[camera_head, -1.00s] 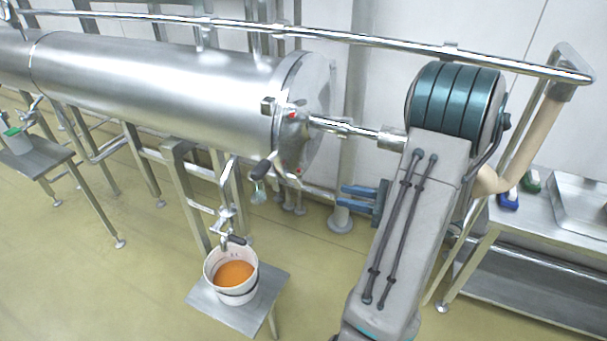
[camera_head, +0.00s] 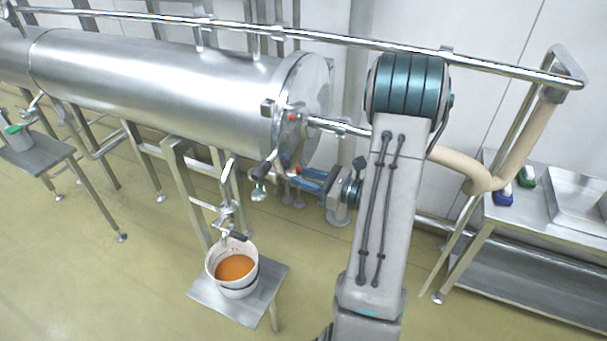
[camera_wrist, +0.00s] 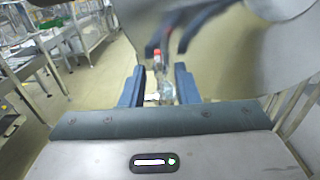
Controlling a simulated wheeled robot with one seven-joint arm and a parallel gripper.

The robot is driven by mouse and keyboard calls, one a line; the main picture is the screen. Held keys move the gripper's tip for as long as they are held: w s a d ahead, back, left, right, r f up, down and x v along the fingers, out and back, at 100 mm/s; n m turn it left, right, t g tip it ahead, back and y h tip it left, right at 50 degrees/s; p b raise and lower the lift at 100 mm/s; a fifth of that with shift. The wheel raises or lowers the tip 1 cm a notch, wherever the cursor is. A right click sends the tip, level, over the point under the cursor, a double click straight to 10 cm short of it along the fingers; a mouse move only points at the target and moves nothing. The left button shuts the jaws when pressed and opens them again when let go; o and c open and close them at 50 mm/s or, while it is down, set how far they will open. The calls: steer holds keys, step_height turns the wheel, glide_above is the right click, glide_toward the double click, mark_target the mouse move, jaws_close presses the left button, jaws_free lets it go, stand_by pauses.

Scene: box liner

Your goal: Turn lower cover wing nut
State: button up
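The steel vessel's round end cover (camera_head: 318,95) faces right in the head view. The lower cover wing nut (camera_head: 298,170) shows as a small red-marked fitting at the cover's lower edge. My gripper (camera_head: 303,179) points left at it, with its blue fingers close to the nut. In the wrist view my gripper (camera_wrist: 160,68) has its two blue fingers apart. A small red and metallic fitting (camera_wrist: 164,88), seemingly the wing nut, shows in the gap between them. I cannot tell whether either finger touches it.
An upper red-marked fitting (camera_head: 292,117) sits above on the cover. A black-handled valve (camera_head: 262,170) hangs left of my gripper. A bucket of orange liquid (camera_head: 235,268) stands on a small stand below. A long rail (camera_head: 380,37) crosses above. A steel table (camera_head: 520,225) stands right.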

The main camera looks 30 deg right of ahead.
steer(key=shift+w+a, duration=0.15)
jaws_close()
